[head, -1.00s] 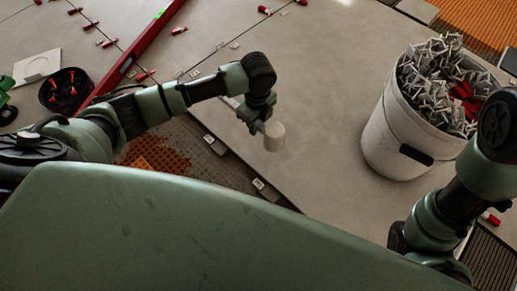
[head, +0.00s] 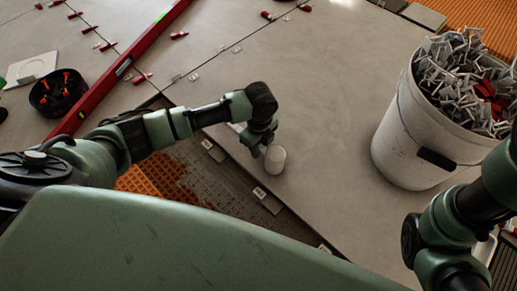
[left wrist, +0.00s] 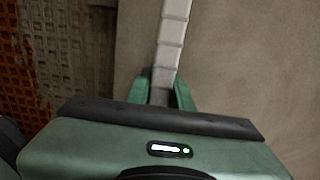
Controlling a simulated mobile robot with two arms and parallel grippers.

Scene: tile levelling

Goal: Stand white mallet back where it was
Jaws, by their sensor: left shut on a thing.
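The white mallet's pale head (head: 275,160) shows just below and right of my left gripper (head: 262,148) in the head view, over the grey tile near its edge. I cannot tell whether it touches the tile. My left gripper is shut on the mallet's handle. In the left wrist view, the light grey, banded handle (left wrist: 172,40) runs up from between the green fingers (left wrist: 160,90); the mallet's head is out of that view. My right arm is at the lower right of the head view, its gripper out of view.
A white bucket (head: 390,130) full of clips stands at the right. A red level (head: 100,90) lies at the left, near a black bowl (head: 45,105) of orange-topped pieces. Small red wedges lie along tile joints. The tile between mallet and bucket is clear.

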